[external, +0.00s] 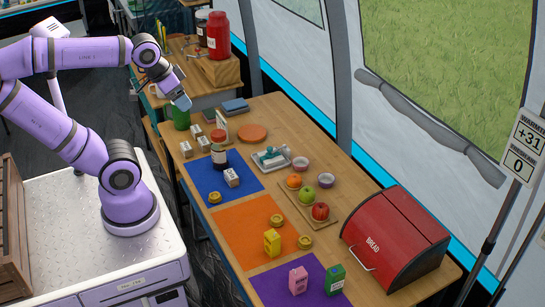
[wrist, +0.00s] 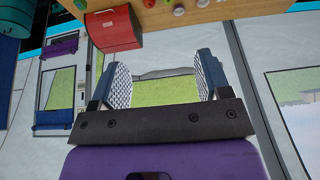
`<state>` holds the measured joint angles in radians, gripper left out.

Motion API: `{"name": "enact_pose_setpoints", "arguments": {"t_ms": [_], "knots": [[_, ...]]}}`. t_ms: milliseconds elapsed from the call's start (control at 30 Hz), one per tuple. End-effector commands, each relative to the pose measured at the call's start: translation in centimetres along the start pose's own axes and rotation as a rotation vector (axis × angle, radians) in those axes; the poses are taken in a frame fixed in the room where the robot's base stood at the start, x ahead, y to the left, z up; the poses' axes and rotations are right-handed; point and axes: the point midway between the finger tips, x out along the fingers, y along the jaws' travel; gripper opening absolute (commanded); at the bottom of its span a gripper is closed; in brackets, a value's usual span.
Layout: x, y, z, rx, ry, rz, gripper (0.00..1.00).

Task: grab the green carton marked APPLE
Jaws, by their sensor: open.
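A green carton (external: 335,280) stands upright near the front end of the long table, on the right part of the purple mat (external: 272,285). Its label is too small to read. A pink carton (external: 298,280) stands just left of it, with a gap between. My gripper (external: 183,103) is open and empty, raised near the far end of the table, well away from the green carton. In the wrist view my gripper's fingers (wrist: 165,77) are spread apart with nothing between them. I cannot make out the green carton in that view.
A red bread box (external: 395,240) stands right of the green carton and shows in the wrist view (wrist: 113,28). A yellow carton (external: 272,242) and brass-coloured tins stand nearby. A fruit board (external: 293,205), bowls and a dark jar (external: 219,157) lie farther back.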

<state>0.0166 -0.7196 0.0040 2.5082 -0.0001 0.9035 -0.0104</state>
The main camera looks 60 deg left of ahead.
Motion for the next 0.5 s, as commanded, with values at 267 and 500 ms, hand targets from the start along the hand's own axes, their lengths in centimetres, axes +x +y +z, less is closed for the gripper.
{"name": "enact_pose_setpoints", "arguments": {"t_ms": [267,500], "knots": [[2.9,2.8,-6.9,0.004,-0.074,0.045,0.70],[7.1,6.6,-12.5,0.003,-0.139,0.074,0.70]]}}
